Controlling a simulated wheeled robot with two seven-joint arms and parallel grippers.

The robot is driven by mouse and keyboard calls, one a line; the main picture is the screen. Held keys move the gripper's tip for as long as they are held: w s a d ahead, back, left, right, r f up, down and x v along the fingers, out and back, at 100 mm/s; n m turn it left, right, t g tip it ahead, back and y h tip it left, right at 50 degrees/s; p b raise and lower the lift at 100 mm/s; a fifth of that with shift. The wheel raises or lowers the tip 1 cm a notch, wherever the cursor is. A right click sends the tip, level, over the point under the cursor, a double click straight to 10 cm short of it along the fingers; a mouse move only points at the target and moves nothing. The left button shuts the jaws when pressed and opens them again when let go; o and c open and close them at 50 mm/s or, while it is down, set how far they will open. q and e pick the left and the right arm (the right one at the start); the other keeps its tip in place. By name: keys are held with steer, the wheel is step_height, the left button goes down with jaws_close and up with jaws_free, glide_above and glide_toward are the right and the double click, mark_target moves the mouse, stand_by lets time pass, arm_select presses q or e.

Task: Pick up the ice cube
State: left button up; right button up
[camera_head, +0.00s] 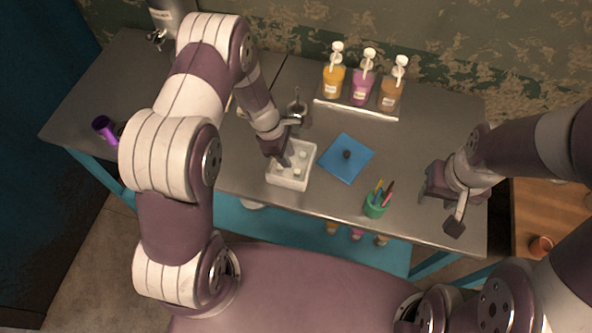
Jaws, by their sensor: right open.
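A white open box (287,182) stands near the front edge of the metal table. Small pale cubes (302,155) that look like ice show inside it. My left gripper (284,160) points down over the left part of the box, its tip at or just inside the rim. Its fingers overlap in this view, so I cannot tell whether they are open or on a cube. The gripper hides part of the box's inside. My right gripper (441,208) is open and empty over the table's right end, away from the box.
A green cup of pens (375,207) stands at the front. Three pump bottles (361,88) stand on a tray at the back. A purple cup (104,128) is at the left end.

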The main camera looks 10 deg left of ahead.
mark_target(297, 171)
arm_select(q)
steer(key=shift+d+f, duration=0.9)
steer(key=shift+d, duration=0.05)
steer(key=x, duration=0.1)
steer(key=p+x, duration=0.2)
steer(key=x, duration=0.1)
steer(key=shift+a+f, duration=0.2)
steer(key=shift+a, duration=0.1)
steer(key=shift+f, duration=0.35)
steer(key=shift+w+d, duration=0.1)
steer(key=shift+d, duration=0.1)
jaws_close()
arm_select(e)
steer(key=shift+s+d+r, duration=0.1)
steer(key=shift+d+r, duration=0.1)
steer(key=shift+r, duration=0.35)
steer(key=shift+d+r, duration=0.2)
steer(key=shift+r, duration=0.3)
